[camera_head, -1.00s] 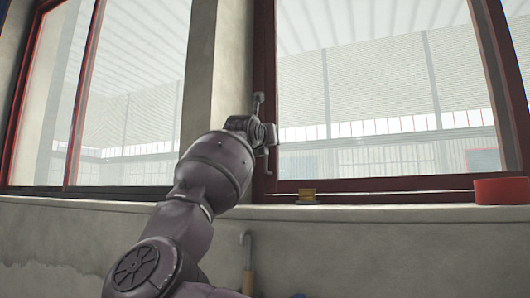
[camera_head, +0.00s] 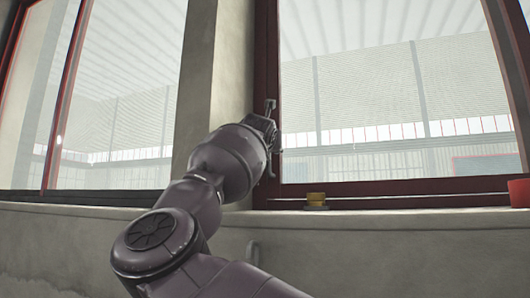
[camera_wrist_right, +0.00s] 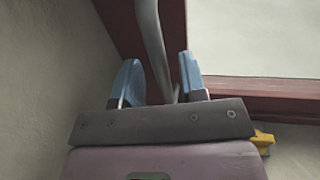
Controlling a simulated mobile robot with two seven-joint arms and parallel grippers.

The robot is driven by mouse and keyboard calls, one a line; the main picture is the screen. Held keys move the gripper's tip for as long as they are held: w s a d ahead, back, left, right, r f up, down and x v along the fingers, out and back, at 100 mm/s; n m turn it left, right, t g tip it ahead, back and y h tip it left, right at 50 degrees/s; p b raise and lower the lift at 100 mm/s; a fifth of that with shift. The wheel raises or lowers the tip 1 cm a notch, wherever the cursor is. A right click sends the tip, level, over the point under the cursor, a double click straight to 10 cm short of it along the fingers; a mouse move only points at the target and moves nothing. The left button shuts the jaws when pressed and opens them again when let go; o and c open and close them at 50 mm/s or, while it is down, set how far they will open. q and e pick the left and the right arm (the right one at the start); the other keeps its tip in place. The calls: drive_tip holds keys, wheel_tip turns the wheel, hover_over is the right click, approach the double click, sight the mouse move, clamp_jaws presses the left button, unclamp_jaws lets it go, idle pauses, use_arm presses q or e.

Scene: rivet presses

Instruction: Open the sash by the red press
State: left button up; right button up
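The window sash (camera_head: 265,70) at the right has a dark red frame and a large pane; it looks closed. The right wrist view shows a grey bar handle (camera_wrist_right: 151,38) on its red frame (camera_wrist_right: 174,22). My right gripper (camera_head: 270,130) is at the sash's left upright in the head view. In the wrist view its blue fingers (camera_wrist_right: 160,82) stand apart on either side of the handle, the right one close to it. I cannot tell whether either finger touches it. My left gripper is out of view. No press can be clearly made out.
A small yellow object (camera_head: 316,200) sits on the sill (camera_head: 400,222), right of my gripper. A red object (camera_head: 519,192) stands on the sill at the right edge. Another red-framed window (camera_head: 70,80) is at the left, past a concrete pillar (camera_head: 215,70).

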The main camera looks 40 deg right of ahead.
drive_tip(key=shift+w+d, duration=0.35)
drive_tip(key=shift+d, duration=0.1)
drive_tip(key=shift+s, duration=0.15)
clamp_jaws()
